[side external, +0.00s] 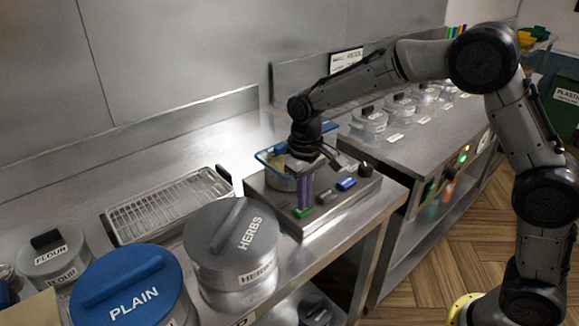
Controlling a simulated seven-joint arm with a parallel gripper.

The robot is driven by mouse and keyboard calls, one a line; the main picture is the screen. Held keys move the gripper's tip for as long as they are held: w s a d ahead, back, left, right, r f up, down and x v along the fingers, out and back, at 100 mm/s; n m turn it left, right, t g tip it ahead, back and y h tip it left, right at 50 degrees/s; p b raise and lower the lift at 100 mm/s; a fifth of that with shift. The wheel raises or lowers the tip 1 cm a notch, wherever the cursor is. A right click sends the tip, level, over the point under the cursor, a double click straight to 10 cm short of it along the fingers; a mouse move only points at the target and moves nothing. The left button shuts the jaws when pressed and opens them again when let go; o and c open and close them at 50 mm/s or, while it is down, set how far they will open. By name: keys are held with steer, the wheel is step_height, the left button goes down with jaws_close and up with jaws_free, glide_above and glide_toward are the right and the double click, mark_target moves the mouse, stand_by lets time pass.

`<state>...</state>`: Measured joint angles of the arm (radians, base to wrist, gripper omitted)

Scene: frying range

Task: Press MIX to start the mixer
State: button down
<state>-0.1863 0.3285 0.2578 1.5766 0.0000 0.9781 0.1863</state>
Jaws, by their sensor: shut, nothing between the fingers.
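The mixer is a steel box (345,209) at the end of the counter, with a round steel bowl (280,181) and a blue-rimmed basket (268,158) at its back left. Its top carries a green button (303,212), a dark grey button (325,196) and a blue button (346,184). I cannot read which one is MIX. My gripper (304,192) is shut and empty, pointing down over the box beside the bowl. A purple upright strip shows at its fingers, just behind the green button. I cannot tell whether the fingertips touch the box.
A grey HERBS canister (225,265) and a blue-lidded PLAIN canister (125,290) stand at the front left. A wire rack tray (168,208) lies behind them. Lidded pots (368,122) line the right counter. A gap separates the two counters at the front.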

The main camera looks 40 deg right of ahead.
steer(key=shift+f, duration=0.2)
step_height(320, 180, up, 8)
stand_by(0.9)
stand_by(0.4)
